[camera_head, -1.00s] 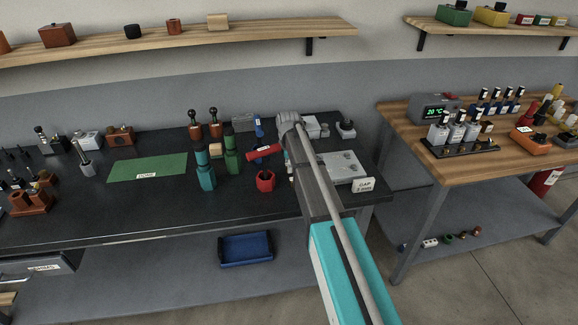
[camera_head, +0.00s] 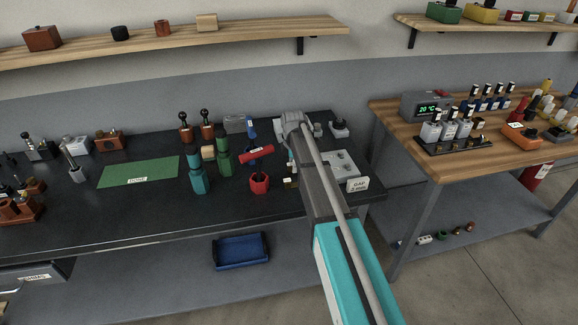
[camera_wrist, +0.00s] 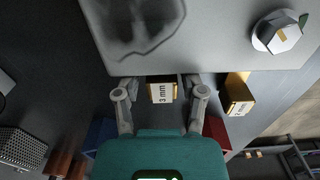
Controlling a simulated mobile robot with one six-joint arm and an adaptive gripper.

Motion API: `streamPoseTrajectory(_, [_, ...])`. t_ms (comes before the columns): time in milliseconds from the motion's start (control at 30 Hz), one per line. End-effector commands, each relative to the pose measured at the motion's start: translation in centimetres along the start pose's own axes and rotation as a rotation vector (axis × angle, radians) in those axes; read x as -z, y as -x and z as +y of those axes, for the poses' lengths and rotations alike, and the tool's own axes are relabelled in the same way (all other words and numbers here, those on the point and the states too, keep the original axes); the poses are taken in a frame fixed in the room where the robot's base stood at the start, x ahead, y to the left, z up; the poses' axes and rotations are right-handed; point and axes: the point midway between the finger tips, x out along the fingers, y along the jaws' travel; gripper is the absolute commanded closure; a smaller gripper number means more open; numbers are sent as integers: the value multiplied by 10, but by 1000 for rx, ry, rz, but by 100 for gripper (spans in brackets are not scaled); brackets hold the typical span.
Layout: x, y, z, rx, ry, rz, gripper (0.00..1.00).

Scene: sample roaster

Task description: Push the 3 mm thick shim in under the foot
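The shim marked 3 mm (camera_wrist: 163,92) is a small gold-edged block with a white label, centred between the fingers of my gripper (camera_wrist: 162,84) in the wrist view. The foot itself I cannot make out. In the head view my arm hides the gripper and the shim; the grey plate (camera_head: 343,163) shows right of the arm.
A gap sign (camera_head: 358,185) stands at the bench front.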

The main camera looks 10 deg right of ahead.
Motion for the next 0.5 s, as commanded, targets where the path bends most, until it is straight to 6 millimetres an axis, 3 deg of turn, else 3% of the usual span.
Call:
streamPoseTrajectory(67, [3,0,0,1,3,2,26])
streamPoseTrajectory(500, [7,0,0,2,7,5,26])
